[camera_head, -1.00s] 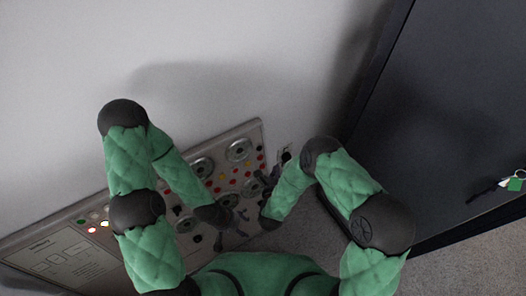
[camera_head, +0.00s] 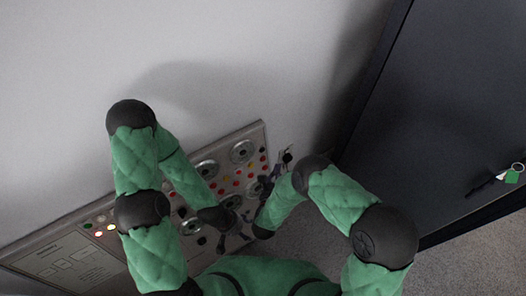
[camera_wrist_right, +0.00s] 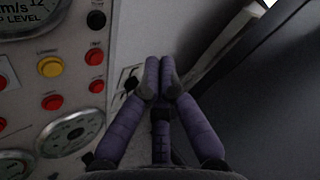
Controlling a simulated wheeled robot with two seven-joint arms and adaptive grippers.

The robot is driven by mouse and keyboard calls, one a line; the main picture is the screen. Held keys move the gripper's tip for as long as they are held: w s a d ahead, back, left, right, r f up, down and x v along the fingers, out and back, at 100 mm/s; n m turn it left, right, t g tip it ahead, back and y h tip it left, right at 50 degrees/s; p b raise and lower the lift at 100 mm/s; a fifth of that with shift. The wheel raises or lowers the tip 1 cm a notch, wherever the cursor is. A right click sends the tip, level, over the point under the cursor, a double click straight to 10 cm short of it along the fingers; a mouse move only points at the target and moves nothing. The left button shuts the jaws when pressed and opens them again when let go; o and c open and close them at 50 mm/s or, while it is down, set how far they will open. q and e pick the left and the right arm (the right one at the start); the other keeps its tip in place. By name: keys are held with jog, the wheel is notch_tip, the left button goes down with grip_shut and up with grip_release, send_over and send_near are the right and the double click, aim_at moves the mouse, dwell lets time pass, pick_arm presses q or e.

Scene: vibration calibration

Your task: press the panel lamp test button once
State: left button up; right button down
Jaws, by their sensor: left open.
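The grey control panel (camera_head: 77,225) leans along the wall with gauges and coloured buttons. A yellow button (camera_wrist_right: 50,66) and red buttons (camera_wrist_right: 94,56) show in the right wrist view; I cannot tell which is the lamp test button. My right gripper (camera_head: 279,165) is at the panel's right end.
A large dark cabinet (camera_head: 460,90) stands on the right, with keys and a green tag (camera_head: 512,175) on it. A dial gauge (camera_wrist_right: 70,132) lies left of my right gripper. Grey floor lies between panel and cabinet.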

aim_at(263, 151)
jog(key=w+a+f+b, duration=0.1)
jog(key=w+a+b, duration=0.2)
jog(key=w, duration=0.3)
jog(key=shift+a+f, duration=0.25)
jog(key=shift+a, duration=0.45)
jog(key=shift+b, duration=0.35)
dwell(0.6)
jog(key=shift+w+a+f, duration=0.1)
jog(key=shift+w+a, duration=0.15)
jog(key=shift+w, duration=0.05)
jog(key=shift+w+a+b, duration=0.2)
jog(key=shift+w+b, duration=0.1)
jog(key=shift+b, duration=0.3)
dwell(0.4)
jog(key=shift+s+d, duration=0.1)
dwell(0.4)
jog(key=shift+s+d+p, duration=0.3)
jog(key=shift+s+d, duration=0.05)
jog(key=shift+s, duration=0.2)
